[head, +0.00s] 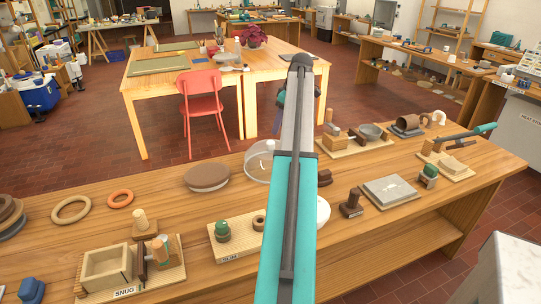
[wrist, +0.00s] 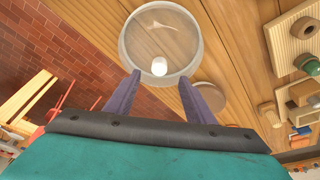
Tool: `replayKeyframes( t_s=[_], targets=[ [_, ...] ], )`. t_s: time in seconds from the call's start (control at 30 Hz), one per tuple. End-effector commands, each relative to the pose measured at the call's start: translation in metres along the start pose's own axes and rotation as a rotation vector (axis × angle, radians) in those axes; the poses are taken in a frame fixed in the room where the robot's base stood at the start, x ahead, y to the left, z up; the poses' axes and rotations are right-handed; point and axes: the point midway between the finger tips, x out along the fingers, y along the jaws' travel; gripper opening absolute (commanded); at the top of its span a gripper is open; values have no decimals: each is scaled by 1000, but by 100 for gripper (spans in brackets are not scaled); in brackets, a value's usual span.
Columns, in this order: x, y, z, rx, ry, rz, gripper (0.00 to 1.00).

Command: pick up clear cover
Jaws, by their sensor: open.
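The clear cover (head: 258,163) is a see-through dome on the wooden bench, partly hidden behind my arm in the head view. In the wrist view the clear cover (wrist: 160,25) shows as a round, clear shape with a pale rim and a small white knob (wrist: 159,66). My gripper (wrist: 159,77) is open, its two dark fingers pointing at the cover. The knob appears between the fingertips, with a gap on each side. I cannot tell how far the tips are from it.
A brown round disc (head: 207,177) lies left of the cover; in the wrist view the disc (wrist: 211,94) is beside the right finger. Wooden fixtures, including the SNUG box (head: 107,268), stand along the bench front. A grey slab (head: 390,190) lies to the right.

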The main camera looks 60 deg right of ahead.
Motion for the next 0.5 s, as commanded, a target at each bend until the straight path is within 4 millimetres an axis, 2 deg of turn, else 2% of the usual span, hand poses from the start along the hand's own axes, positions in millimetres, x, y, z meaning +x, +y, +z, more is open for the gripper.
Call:
replayKeyframes(
  t_s=[0.3,0.5],
  targets=[
    [40,-1,-1,-2,0,-1,49],
    [48,-1,-2,-2,0,0,49]
  ],
)
